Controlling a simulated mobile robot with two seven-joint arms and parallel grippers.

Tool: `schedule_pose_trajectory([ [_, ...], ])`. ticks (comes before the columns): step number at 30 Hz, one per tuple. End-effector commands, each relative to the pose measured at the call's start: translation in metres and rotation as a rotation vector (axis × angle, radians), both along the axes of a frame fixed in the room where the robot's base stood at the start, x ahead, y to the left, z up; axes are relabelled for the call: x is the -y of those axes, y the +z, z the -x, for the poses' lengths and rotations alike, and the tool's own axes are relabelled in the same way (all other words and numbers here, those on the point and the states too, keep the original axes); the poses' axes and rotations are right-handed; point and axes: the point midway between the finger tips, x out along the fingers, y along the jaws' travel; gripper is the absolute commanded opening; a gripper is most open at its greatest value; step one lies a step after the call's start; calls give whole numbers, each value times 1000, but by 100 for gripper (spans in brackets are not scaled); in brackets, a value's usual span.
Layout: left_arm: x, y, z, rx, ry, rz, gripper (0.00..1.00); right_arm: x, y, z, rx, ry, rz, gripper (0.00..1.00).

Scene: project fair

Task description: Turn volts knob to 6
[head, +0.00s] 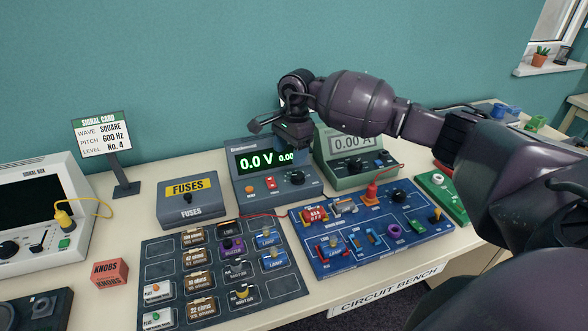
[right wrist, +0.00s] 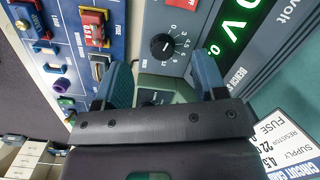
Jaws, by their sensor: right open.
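The bench supply (head: 243,190) is a grey box with a green display reading 0.0 V. Its round black volts knob (head: 295,178) is on the right of the front panel. In the right wrist view the volts knob (right wrist: 163,46) has a number scale around it, with 3, 4.5, 6 and 9 legible. My right gripper (head: 284,134) is open and empty in front of the supply's upper part. In the right wrist view its fingers (right wrist: 164,78) stand apart, with the knob beyond the gap, not visibly touched. My left gripper is not in view.
A green meter (head: 354,176) reading 0.00 A stands close right of the supply. A blue circuit board (head: 330,266) and a dark parts mat (head: 165,258) lie in front. A fuses box (head: 190,207) is to the left. A red wire crosses below the supply.

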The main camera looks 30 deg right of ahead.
Motion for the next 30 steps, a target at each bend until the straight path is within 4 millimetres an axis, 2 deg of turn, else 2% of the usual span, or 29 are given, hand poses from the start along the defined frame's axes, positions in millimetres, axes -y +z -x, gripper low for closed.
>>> schedule_pose_trajectory([
  [1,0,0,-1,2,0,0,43,12,7,-2,-9,4,48,65],
  [3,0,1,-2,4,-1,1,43,23,13,-3,-19,7,92,65],
  [8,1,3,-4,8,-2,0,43,30,11,-2,-30,10,122,65],
  [11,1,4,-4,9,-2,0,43,30,1,-2,-33,10,120,65],
  [24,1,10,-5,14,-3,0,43,29,-70,-2,-31,9,117,65],
  [30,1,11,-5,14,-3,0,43,29,-88,-2,-30,8,117,65],
])
